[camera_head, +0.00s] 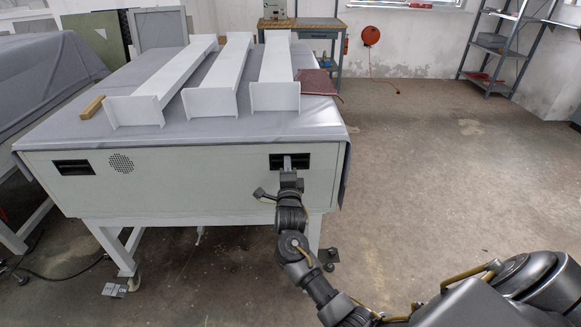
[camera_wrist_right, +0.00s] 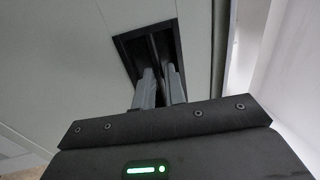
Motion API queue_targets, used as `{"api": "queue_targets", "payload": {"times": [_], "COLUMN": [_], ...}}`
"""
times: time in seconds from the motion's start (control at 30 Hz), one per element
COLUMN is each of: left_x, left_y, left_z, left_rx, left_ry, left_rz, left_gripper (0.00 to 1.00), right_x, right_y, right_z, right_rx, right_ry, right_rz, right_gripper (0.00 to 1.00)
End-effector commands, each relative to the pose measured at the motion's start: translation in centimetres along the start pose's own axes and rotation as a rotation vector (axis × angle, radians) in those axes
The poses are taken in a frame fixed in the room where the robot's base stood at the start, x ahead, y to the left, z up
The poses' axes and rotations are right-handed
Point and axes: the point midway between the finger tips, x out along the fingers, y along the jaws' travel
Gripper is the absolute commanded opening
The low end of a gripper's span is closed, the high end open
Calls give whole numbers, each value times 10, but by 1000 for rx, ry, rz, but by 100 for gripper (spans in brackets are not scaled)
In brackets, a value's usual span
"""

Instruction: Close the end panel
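The end panel (camera_head: 190,187) is the pale grey-green front face of the draped plate processor (camera_head: 235,130). It looks upright under the cover's front edge; I cannot tell whether a gap is behind it. It has a black recessed left handle (camera_head: 73,167) and a right handle (camera_head: 304,161). My right gripper (camera_head: 288,164) is at the right handle. In the right wrist view, its two grey fingers (camera_wrist_right: 161,87) reach into the black recess (camera_wrist_right: 150,45), a small gap apart. Whether they clamp the grip inside is unclear. My left gripper is not in view.
Several white beams (camera_head: 222,78) lie on top of the processor, with a wooden block (camera_head: 92,107) and a dark red folder (camera_head: 317,82). A round vent (camera_head: 121,163) is in the panel. A workbench (camera_head: 318,30) and shelf rack (camera_head: 495,48) stand behind. Floor at right is clear.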

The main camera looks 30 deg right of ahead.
Motion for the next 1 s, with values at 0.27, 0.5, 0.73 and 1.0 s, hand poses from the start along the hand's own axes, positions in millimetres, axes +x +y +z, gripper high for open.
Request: {"api": "queue_targets", "payload": {"times": [0.27, 0.5, 0.73, 1.0], "left_x": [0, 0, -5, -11], "left_y": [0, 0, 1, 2], "left_z": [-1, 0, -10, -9], "left_rx": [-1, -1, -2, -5], "left_ry": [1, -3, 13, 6], "left_rz": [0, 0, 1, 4], "left_gripper": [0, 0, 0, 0], "right_x": [0, -24, -70, -103], "right_y": [-1, 1, 2, 1], "right_z": [-1, 0, 0, 0], "right_rx": [0, 3, 2, 1], "right_ry": [2, 1, 1, 2], "right_rz": [-2, 0, 3, 1], "right_gripper": [18, 18, 18, 18]}}
